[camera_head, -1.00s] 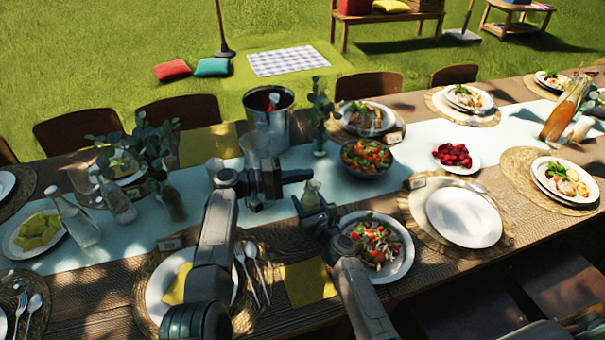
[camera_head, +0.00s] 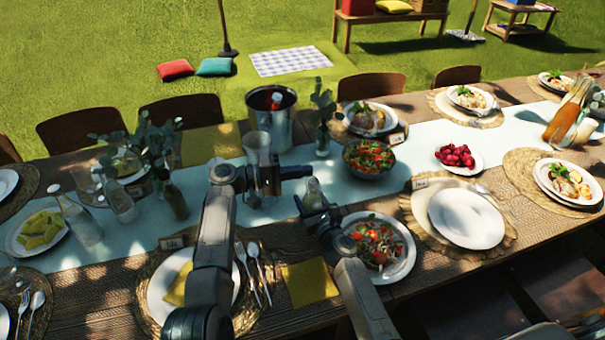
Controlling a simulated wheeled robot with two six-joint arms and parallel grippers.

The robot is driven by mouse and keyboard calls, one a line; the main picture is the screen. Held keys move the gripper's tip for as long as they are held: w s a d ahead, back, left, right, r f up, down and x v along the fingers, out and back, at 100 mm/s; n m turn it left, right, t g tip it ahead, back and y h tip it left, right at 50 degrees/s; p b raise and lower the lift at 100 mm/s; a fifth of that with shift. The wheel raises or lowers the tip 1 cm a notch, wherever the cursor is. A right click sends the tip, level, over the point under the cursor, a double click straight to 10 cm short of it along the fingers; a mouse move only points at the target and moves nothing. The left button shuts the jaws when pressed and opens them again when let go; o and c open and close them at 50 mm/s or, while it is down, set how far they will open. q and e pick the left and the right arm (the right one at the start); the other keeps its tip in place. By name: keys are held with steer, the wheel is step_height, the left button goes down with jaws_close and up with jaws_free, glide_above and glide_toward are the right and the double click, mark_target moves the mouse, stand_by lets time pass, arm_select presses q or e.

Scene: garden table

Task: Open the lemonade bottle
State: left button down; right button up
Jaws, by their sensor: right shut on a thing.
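A small pale bottle (camera_head: 313,190), which I take to be the lemonade bottle, is upright near the table's middle. My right gripper (camera_head: 312,206) is shut on its lower part. My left gripper (camera_head: 303,173) points right, with its fingertips at the bottle's top. In this view I cannot tell whether the fingers touch the cap, or whether they are open or shut. The cap is hard to make out behind the fingertips.
A salad plate (camera_head: 408,262) lies just right of my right gripper. A salad bowl (camera_head: 370,174), a glass vase (camera_head: 322,140) and a metal bucket (camera_head: 284,125) stand behind. Clear bottles (camera_head: 82,222) stand at left. The pale runner (camera_head: 415,158) has some free room.

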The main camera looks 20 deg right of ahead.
arm_select(q)
steer(key=shift+s+d+f, duration=0.3)
steer(key=shift+s+d, duration=0.35)
arm_select(e)
steer(key=shift+f, duration=0.1)
arm_select(q)
steer(key=a+r, duration=0.2)
steer(key=a, duration=0.5)
steer(key=shift+w+a, duration=0.15)
steer(key=shift+w, duration=0.25)
steer(key=shift+r, duration=0.1)
arm_select(e)
steer(key=o, duration=1.5)
steer(key=shift+c, duration=0.2)
steer(key=s, duration=0.3)
steer(key=s+d, duration=0.1)
steer(key=s, duration=0.6)
steer(key=shift+s+d, duration=0.3)
steer(key=shift+s, duration=0.05)
arm_select(q)
steer(key=shift+f, duration=0.3)
arm_select(e)
steer(key=shift+s, duration=0.1)
